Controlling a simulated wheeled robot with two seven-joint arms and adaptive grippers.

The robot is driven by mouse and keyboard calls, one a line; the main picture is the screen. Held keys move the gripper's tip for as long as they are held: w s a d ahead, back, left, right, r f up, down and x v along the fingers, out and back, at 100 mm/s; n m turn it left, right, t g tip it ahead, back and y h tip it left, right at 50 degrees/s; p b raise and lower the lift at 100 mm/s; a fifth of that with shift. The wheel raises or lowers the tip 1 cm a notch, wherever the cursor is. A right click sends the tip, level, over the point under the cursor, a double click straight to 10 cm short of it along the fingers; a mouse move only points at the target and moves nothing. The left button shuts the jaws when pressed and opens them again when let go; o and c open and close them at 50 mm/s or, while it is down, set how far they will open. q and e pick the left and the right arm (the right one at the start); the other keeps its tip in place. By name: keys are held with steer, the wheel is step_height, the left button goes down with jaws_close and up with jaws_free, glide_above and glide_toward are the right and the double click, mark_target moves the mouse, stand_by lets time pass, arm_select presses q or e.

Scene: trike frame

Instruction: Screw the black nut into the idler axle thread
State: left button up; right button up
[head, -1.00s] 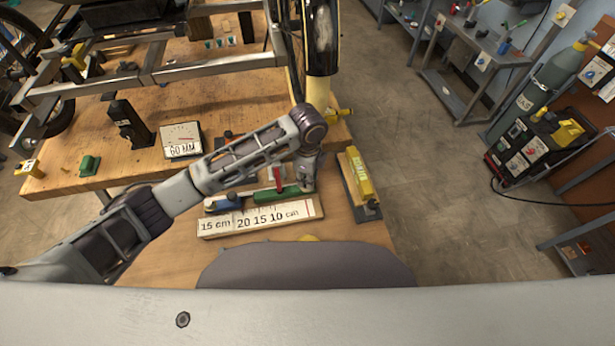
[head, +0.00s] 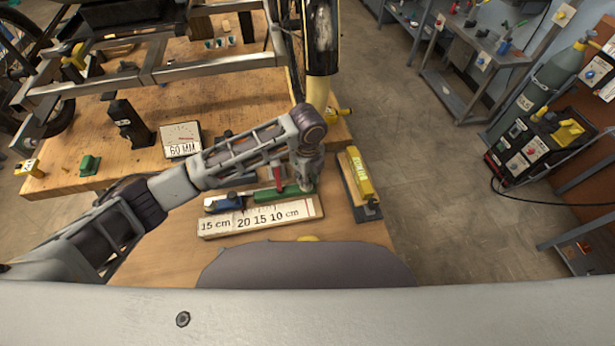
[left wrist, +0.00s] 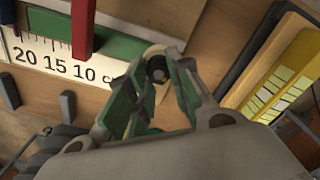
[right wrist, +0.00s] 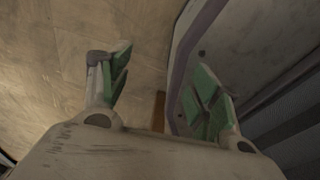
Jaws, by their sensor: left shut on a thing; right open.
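My left gripper (head: 304,184) is over the right end of a green bar (head: 278,194) on the ruler fixture. In the left wrist view its green-padded fingers (left wrist: 158,84) are shut on a small dark round piece, which looks like the black nut (left wrist: 157,70). A pale rounded end shows just behind the nut; I cannot tell whether the two touch. The idler axle thread cannot be made out. My right gripper (right wrist: 164,72) is open and empty, with floor and a grey surface in its view.
A scale board marked 15, 20, 15, 10 cm (head: 215,226) lies in front of the green bar. A yellow block (head: 359,175) on a dark base stands to the right. A 60 MM gauge (head: 181,149) is behind left, and the trike frame (head: 150,83) fills the back.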

arm_select(q)
steer(key=shift+m, duration=0.6)
steer(key=o, duration=0.4)
steer(key=shift+o, duration=2.3)
arm_select(e)
steer(key=shift+w+d, duration=0.1)
steer(key=shift+w, duration=0.4)
arm_select(q)
steer(key=shift+r, duration=0.1)
step_height(320, 180, up, 12)
